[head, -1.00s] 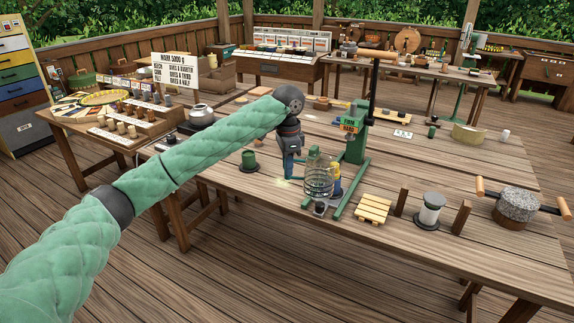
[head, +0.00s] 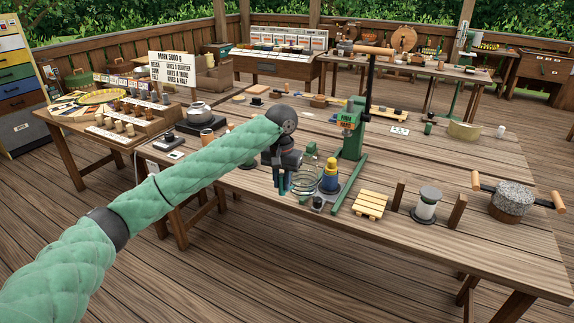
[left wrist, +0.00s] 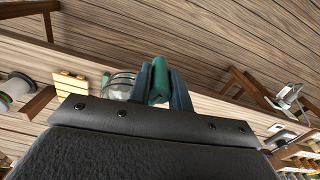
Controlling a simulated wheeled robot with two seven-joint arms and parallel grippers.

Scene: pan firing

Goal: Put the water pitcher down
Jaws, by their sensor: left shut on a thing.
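My left gripper (head: 283,184) is low over the front of the big table, its fingers pointing down. In the left wrist view its fingers (left wrist: 161,88) are closed around a green upright handle (left wrist: 160,78). A clear glass vessel, apparently the body of the water pitcher (left wrist: 122,86), shows just left of the fingers. In the head view the pitcher (head: 306,176) is a see-through ringed shape right of the fingers. I cannot tell whether its base touches the table. My right gripper is not in view.
A yellow and blue object (head: 330,177) stands close to the right, by the green press (head: 354,140). A small dark device (head: 317,204) lies in front. A wooden pallet (head: 370,205), a spool (head: 427,205) and a millstone (head: 513,200) stand farther right.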

